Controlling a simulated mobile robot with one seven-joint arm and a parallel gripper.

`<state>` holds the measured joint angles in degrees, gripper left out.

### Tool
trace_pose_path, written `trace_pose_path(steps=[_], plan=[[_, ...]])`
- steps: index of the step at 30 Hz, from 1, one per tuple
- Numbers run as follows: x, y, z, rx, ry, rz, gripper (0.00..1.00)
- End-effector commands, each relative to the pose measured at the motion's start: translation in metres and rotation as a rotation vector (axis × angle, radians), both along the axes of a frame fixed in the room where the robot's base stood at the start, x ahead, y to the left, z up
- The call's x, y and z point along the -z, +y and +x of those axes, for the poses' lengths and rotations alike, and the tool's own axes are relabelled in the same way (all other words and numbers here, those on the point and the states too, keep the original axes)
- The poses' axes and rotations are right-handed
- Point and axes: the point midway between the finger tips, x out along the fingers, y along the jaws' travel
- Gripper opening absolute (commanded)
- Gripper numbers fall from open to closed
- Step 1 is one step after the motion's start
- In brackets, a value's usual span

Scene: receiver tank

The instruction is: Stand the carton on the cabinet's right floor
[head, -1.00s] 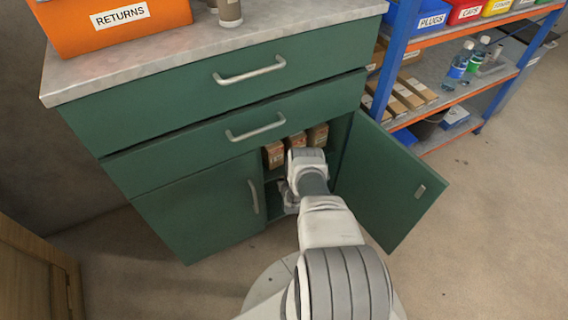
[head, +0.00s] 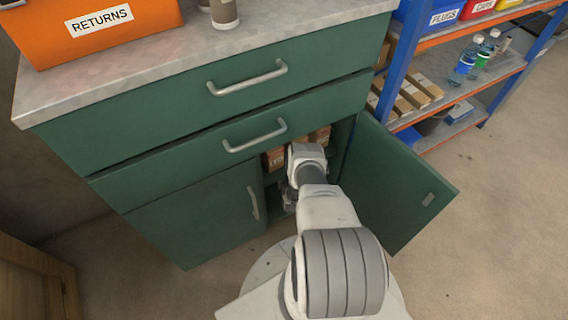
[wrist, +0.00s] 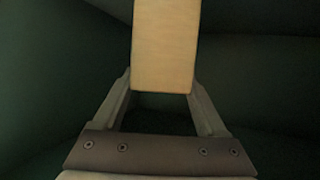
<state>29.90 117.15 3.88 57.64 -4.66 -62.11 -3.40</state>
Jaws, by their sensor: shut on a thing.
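The green cabinet (head: 180,215) has its right door (head: 405,185) swung open and its left door shut. My arm reaches into the open right side, and my gripper is mostly hidden there in the head view. In the wrist view my gripper (wrist: 162,100) is shut on the carton (wrist: 165,45), a plain tan box between the two fingers. The carton extends up past the top edge of the picture. Dark green cabinet surfaces surround it. I cannot tell whether its base touches the cabinet floor.
Several brown boxes (head: 275,158) stand on the shelf inside, above my gripper. The open door stands to the right of my arm. A blue and orange rack (head: 400,60) with bins and bottles is further right. An orange RETURNS bin (head: 95,30) sits on the worktop.

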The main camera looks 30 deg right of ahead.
Motion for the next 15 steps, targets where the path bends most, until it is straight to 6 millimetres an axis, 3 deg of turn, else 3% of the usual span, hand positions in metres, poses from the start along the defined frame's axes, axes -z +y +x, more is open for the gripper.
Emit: trace_pose_path(steps=[10,11,15], plan=[[0.0050,0.0022,-0.0063,0.001,-0.002,-0.001,0.00],[0.0054,0.0024,-0.0066,0.001,-0.001,-0.001,0.80],[0.0053,0.0024,-0.0066,0.001,-0.001,-0.001,1.00]])
